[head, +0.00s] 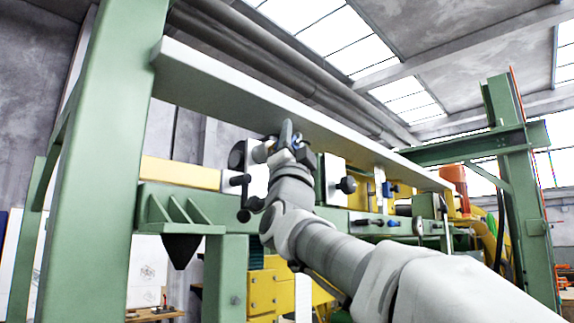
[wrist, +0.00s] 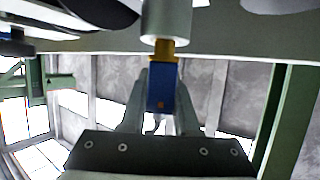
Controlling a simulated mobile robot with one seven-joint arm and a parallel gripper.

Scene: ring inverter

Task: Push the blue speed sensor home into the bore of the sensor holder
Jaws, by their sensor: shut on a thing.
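The blue speed sensor (wrist: 161,88) stands between the two fingers of my gripper (wrist: 162,80) in the wrist view, and the gripper is shut on it. Its gold-coloured end (wrist: 165,48) points at a pale grey cylinder (wrist: 166,20), which looks like the sensor holder. The gold end meets the cylinder's near face and part of it shows outside. The bore itself is hidden. In the head view my gripper (head: 290,142) is small, just under the long pale beam, with a bit of the blue sensor (head: 297,142) showing. The holder cannot be clearly told there.
A long pale beam (head: 250,85) runs just above my gripper. A white plate with dark knobs (head: 335,180) stands to its right, and another blue part (head: 390,189) sits further right. Green posts (head: 100,160) stand at the left. Dark rounded parts (wrist: 100,12) flank the cylinder.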

